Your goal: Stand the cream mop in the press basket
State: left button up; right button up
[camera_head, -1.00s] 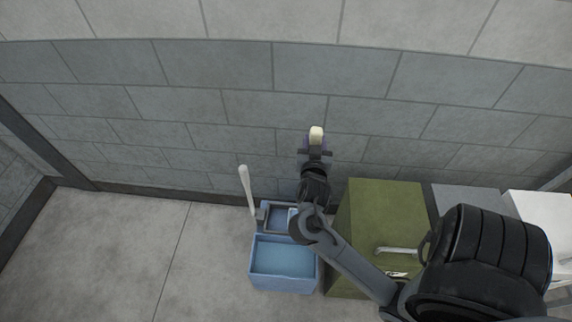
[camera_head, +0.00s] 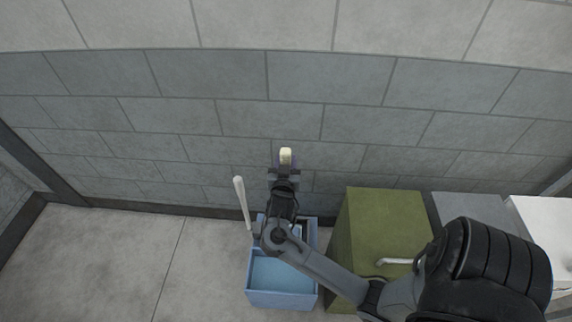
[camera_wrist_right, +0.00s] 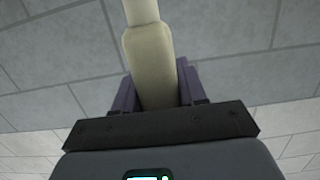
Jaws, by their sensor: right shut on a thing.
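My right gripper (camera_head: 285,172) is shut on the cream mop's handle, whose top end (camera_head: 286,156) shows above the jaws in the head view. In the right wrist view the cream handle (camera_wrist_right: 153,62) stands between the purple finger pads. The mop's lower part and head are hidden behind my arm. The blue press bucket (camera_head: 283,298) stands on the floor below my right arm. Its press basket at the back is mostly covered by my gripper and forearm, and I cannot tell whether the mop touches it. My left gripper is not in view.
A pale upright lever (camera_head: 241,203) rises at the bucket's left side. An olive-green cabinet (camera_head: 385,225) with a light handle stands to the right, with grey and white units (camera_head: 545,225) beyond. The tiled wall is behind. Floor at left is clear.

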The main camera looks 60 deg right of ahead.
jog(key=shift+f, duration=0.25)
jog(key=o, duration=1.2)
jog(key=shift+c, duration=0.2)
